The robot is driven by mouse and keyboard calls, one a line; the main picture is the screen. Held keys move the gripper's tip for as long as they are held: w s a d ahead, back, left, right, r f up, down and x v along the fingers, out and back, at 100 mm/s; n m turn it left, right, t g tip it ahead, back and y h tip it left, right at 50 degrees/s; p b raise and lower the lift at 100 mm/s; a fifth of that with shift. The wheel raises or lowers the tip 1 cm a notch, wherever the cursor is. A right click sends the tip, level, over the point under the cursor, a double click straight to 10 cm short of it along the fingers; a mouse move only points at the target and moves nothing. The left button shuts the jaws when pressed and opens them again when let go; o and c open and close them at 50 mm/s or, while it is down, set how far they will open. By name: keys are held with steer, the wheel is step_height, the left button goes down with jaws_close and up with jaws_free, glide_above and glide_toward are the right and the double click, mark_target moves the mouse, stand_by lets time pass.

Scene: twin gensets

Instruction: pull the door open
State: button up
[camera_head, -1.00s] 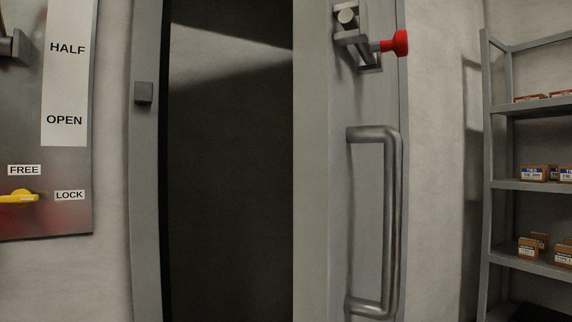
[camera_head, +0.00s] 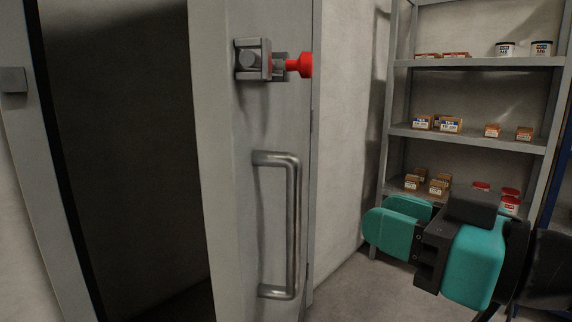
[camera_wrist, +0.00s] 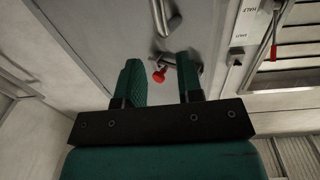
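The grey door (camera_head: 213,150) stands partly open, with a dark doorway (camera_head: 120,130) to its left. A vertical metal pull handle (camera_head: 292,225) is on the door's face, below a latch (camera_head: 252,60) with a red knob (camera_head: 305,65). My teal gripper (camera_head: 384,216) is to the right of the handle, apart from it in the picture. In the wrist view its two fingers (camera_wrist: 159,65) are spread with nothing held between them. The red knob (camera_wrist: 158,75) shows beyond the gap, and part of the handle (camera_wrist: 165,16) shows at the top.
A shelf rack (camera_head: 470,132) with small boxes and tins stands at the right, behind my gripper. The door frame (camera_head: 45,160) is left of the doorway. Bare floor (camera_head: 352,290) shows between the door and the rack.

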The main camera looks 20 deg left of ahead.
mark_target(299, 190)
steer(key=p+x, duration=1.4)
steer(key=shift+a+r+p, duration=0.15)
steer(key=shift+a+p, duration=0.05)
steer(key=shift+p, duration=0.15)
steer(key=shift+w+a+f+p, duration=0.25)
steer(key=shift+w+a+p, duration=0.1)
steer(key=shift+a+p, duration=0.25)
